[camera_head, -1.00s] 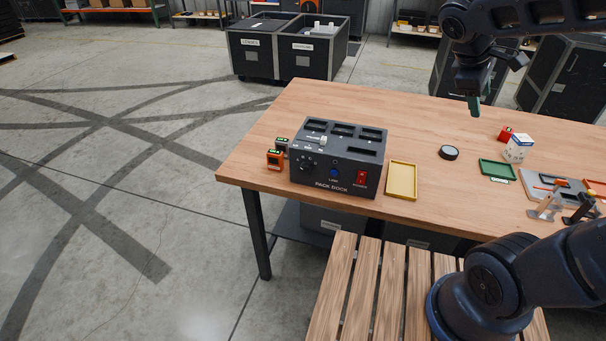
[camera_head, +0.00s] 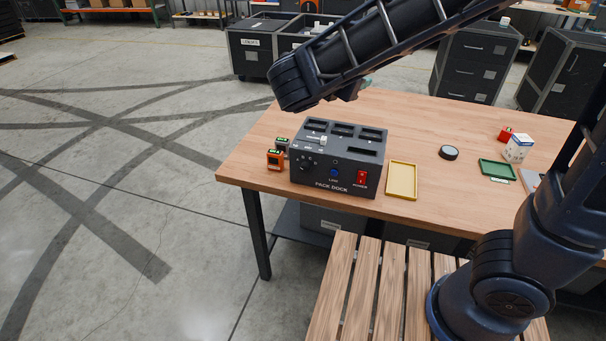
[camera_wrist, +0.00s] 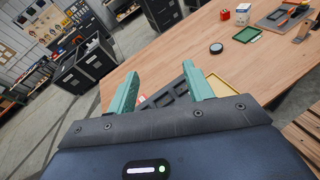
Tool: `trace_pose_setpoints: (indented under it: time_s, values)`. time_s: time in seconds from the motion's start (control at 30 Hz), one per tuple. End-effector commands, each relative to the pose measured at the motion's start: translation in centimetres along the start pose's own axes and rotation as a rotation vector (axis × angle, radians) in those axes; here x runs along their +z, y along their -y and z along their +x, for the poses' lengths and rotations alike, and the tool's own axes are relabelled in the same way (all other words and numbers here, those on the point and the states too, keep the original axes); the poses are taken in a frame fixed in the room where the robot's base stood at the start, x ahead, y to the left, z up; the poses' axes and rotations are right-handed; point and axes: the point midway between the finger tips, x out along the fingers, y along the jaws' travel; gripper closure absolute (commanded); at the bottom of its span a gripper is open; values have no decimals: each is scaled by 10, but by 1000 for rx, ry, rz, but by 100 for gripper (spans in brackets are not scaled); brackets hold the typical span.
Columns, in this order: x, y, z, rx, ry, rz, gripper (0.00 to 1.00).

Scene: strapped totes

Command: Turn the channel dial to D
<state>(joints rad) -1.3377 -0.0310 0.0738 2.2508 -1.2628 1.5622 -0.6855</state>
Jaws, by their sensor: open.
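The dark pack dock (camera_head: 334,181) stands on the wooden table near its left end, with empty-looking slots on top. Its channel dial (camera_head: 304,165) is a small black knob at the left of the front face; I cannot read its setting. In the wrist view part of the dock (camera_wrist: 178,98) shows between and beyond my fingers, and the dial is hidden there. My gripper (camera_wrist: 160,92) is open, its two green fingers apart with nothing between them. In the head view my arm reaches over the dock's back, and the gripper is mostly hidden behind it.
A blue button (camera_head: 334,173) and a red power switch (camera_head: 361,178) share the dock's front. Black roll (camera_head: 448,152), green tray (camera_head: 496,169) and white box (camera_head: 517,148) lie further right.

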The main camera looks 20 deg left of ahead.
Motion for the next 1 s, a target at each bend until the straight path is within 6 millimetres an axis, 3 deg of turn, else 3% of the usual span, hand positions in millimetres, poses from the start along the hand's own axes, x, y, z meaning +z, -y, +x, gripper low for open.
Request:
trace_pose_setpoints:
  time_s: [0.03, 0.2, 0.47, 0.77, 1.0]
  values:
    - [-8, -12, -18, 53, 22, -42, 49]
    - [-27, -40, -68, 198, 104, -148, 49]
    - [-51, -63, -134, 366, 204, -253, 49]
    - [-133, -46, -113, 368, 211, -264, 49]
    - [-211, -28, -93, 367, 211, -264, 49]
